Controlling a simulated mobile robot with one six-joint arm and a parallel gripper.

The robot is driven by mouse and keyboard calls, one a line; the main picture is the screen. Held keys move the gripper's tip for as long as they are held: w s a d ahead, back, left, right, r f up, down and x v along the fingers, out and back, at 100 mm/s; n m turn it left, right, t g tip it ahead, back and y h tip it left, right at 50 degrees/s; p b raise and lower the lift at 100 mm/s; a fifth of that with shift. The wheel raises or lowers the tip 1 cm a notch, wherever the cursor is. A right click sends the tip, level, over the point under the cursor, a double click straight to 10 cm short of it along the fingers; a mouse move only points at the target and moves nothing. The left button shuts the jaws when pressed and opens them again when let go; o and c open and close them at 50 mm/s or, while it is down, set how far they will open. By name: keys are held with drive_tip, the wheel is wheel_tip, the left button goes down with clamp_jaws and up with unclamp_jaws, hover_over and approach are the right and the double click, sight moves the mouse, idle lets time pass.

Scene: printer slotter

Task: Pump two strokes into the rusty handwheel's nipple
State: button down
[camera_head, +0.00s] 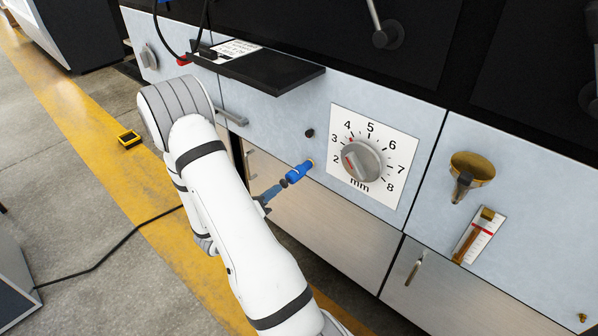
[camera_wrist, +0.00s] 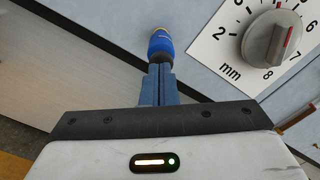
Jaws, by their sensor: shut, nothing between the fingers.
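My gripper (camera_wrist: 158,85) is shut with nothing between its blue fingers. In the head view, my gripper (camera_head: 270,194) is in front of the lower machine panel, left of the dial. A blue cylindrical fitting (camera_head: 297,172) with a yellow end stands at the panel just beyond the fingertips. It also shows in the wrist view (camera_wrist: 160,44), in line with the fingers. I cannot tell whether the fingertips touch it. I can make out no rusty handwheel or its nipple in either view.
A dial (camera_head: 361,161) marked in mm is right of the fitting, with a small black knob (camera_head: 309,132) above the fitting. A black shelf (camera_head: 262,69) juts out above. A brass funnel (camera_head: 472,167) and a red-marked gauge (camera_head: 479,236) are at right. A cable (camera_head: 115,247) crosses the floor.

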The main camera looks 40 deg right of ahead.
drive_tip(key=shift+a, duration=0.15)
drive_tip(key=a, duration=0.3)
drive_tip(key=shift+s+a, duration=0.15)
drive_tip(key=shift+a, duration=0.25)
idle(0.3)
